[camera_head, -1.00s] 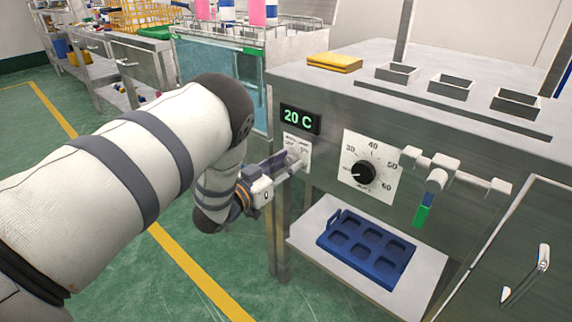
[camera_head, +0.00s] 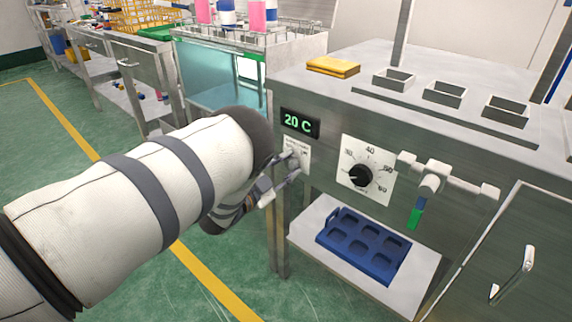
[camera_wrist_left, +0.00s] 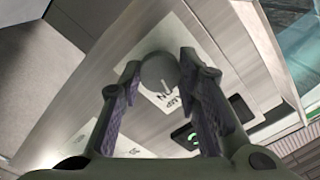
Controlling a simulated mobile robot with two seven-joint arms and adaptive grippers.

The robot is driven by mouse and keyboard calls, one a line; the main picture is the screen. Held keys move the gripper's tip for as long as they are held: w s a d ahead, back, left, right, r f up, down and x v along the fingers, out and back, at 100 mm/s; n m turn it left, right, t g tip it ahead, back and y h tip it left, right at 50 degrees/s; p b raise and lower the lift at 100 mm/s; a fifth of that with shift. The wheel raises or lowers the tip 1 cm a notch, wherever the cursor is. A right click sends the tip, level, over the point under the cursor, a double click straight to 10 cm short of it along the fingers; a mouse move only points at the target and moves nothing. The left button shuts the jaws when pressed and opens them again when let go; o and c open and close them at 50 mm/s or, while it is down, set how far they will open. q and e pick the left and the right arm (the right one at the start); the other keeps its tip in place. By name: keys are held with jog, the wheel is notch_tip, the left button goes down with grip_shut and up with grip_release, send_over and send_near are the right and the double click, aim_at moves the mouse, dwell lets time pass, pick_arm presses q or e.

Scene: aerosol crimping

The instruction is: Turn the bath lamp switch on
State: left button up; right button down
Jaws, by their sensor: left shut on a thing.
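The bath lamp switch is a round grey knob (camera_wrist_left: 158,73) on a white label plate, seen close in the left wrist view. A light line on it points toward partly hidden lettering. My left gripper (camera_wrist_left: 160,64) has its two padded fingers on either side of the knob, shut on it. In the head view the switch plate (camera_head: 303,157) is below the 20 C display (camera_head: 299,123), with my left gripper (camera_head: 287,170) at it; my forearm hides part of the wrist. The glass bath (camera_head: 208,83) behind shows a bright lit rectangle (camera_head: 247,69). My right gripper is not in view.
A temperature dial (camera_head: 360,176) and a white valve-like fitting (camera_head: 430,183) are on the same steel front, right of the switch. A blue tray (camera_head: 364,245) lies on a lower shelf.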

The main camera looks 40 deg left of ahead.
pick_arm(q)
jog(key=shift+m, duration=1.2)
jog(key=o, duration=1.1)
jog(key=shift+o, duration=0.2)
jog(key=s, duration=1.2)
jog(key=shift+a, duration=0.45)
